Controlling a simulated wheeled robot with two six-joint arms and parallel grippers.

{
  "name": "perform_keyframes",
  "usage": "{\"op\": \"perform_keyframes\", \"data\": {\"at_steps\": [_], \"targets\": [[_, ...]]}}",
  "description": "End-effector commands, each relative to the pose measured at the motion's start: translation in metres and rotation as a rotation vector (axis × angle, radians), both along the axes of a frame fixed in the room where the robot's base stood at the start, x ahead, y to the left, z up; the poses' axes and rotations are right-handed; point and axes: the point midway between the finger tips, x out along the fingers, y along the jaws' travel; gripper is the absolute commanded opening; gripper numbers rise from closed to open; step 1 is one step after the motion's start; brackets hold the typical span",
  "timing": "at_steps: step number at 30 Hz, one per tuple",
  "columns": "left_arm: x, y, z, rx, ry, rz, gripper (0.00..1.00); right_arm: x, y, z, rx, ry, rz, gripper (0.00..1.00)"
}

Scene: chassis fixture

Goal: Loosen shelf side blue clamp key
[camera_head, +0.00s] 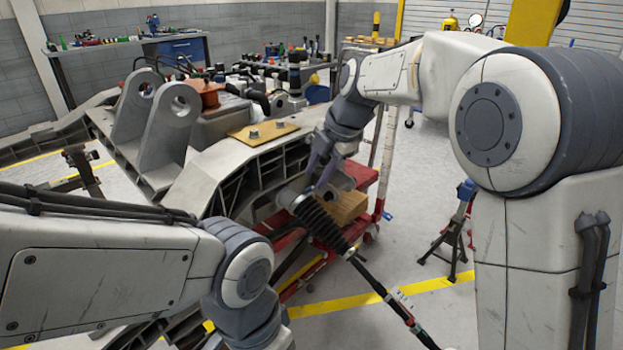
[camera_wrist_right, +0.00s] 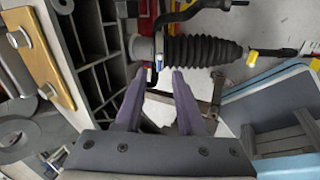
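A small blue clamp key (camera_wrist_right: 151,76) shows in the right wrist view, below the metal end of a rod with a black ribbed boot (camera_wrist_right: 200,51). My right gripper (camera_wrist_right: 160,76) has its two purple fingers apart, with the key between the tips, nearer the left finger. I see a gap beside the key, so the fingers are not shut on it. In the head view my right gripper (camera_head: 326,172) is at the chassis side, just above the boot's upper end; the key cannot be made out there. My left arm shows at lower left, but its gripper is out of view.
The grey chassis (camera_head: 205,182) with a tan plate (camera_head: 263,133) stands close to the left of my right gripper. A red cart (camera_head: 362,180) with a wooden block (camera_head: 347,207) is below. A jack stand (camera_head: 452,235) stands on open floor at right.

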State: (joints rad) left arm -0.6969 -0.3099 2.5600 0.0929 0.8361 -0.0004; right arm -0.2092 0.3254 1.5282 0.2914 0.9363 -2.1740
Motion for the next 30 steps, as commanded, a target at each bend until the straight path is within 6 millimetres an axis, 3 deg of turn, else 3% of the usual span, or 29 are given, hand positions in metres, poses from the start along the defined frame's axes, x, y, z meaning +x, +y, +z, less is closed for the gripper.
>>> {"op": "perform_keyframes", "data": {"at_steps": [1, 6, 12, 24, 26, 30], "targets": [[0.000, 0.000, 0.005, 0.000, 0.000, 0.000, 0.50, -0.003, -0.004, 0.014, 0.000, -0.003, -0.001, 0.38], [0.000, 0.000, 0.012, 0.000, 0.000, 0.000, 0.50, -0.012, -0.012, 0.041, 0.000, -0.003, -0.001, 0.38], [0.000, 0.000, 0.015, 0.000, 0.000, 0.000, 0.50, -0.018, -0.018, 0.055, 0.000, 0.000, 0.001, 0.38], [0.000, 0.000, 0.015, 0.000, 0.000, 0.000, 0.50, -0.022, -0.016, 0.055, 0.004, 0.009, -0.012, 0.38], [0.000, 0.000, 0.015, 0.000, 0.000, 0.000, 0.50, -0.030, -0.012, 0.052, 0.013, 0.030, -0.044, 0.38], [0.000, 0.000, 0.015, 0.000, 0.000, 0.000, 0.50, -0.070, 0.005, 0.037, 0.049, 0.136, -0.217, 0.38]]}}
